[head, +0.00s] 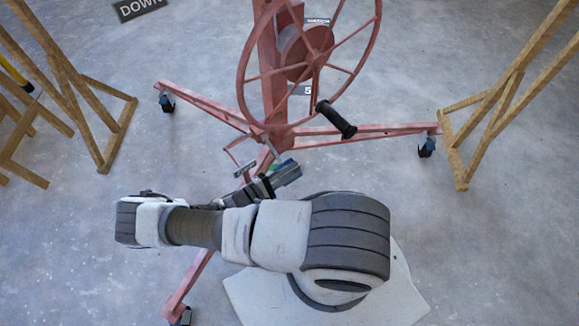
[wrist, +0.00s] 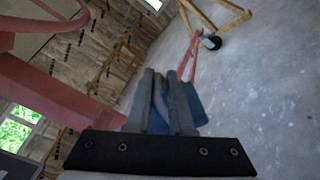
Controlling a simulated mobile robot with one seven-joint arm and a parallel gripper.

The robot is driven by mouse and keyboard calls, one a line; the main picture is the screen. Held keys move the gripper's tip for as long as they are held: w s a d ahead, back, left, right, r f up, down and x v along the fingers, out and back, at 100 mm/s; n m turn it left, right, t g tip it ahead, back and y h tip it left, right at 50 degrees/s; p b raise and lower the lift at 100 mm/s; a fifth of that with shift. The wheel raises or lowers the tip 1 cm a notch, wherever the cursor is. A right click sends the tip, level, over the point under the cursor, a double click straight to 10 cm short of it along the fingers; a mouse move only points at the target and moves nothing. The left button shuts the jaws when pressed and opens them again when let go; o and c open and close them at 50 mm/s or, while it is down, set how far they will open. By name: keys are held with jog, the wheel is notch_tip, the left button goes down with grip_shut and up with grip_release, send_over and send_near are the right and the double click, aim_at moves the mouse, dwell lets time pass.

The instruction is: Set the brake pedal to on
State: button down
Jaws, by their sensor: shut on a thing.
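The red lift's post stands at the top middle of the head view. Its low foot parts are crowded by my arm. My gripper (head: 281,174) is low beside the foot of the post, pointing right and slightly up. In the wrist view my gripper (wrist: 163,100) has its two grey fingers close together, shut on a narrow grey piece between them, which I take as the brake pedal (wrist: 159,97). Blue shows behind and between the fingers. The pedal's full shape and its angle are hidden by my fingers.
A red handwheel (head: 243,70) with a black crank handle (head: 336,119) is above my gripper. Red legs (head: 375,132) with casters spread over the concrete floor. Wooden sawhorses (head: 90,120) stand left and right (head: 505,105). A dark "DOWN" sign (head: 139,8) lies at the back.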

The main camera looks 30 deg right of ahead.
jog(key=shift+w+a+f, duration=0.25)
jog(key=shift+w+f, duration=0.15)
jog(key=shift+w, duration=0.05)
jog(key=c, duration=0.9)
grip_release()
jog(key=shift+s+d, duration=0.1)
jog(key=shift+s, duration=0.1)
jog(key=a, duration=0.5)
jog(key=s+a, duration=0.1)
jog(key=a, duration=0.5)
jog(key=a+p, duration=0.1)
jog(key=a, duration=0.5)
jog(key=shift+s+a+r, duration=0.1)
jog(key=shift+s+a, duration=0.1)
jog(key=shift+s, duration=0.1)
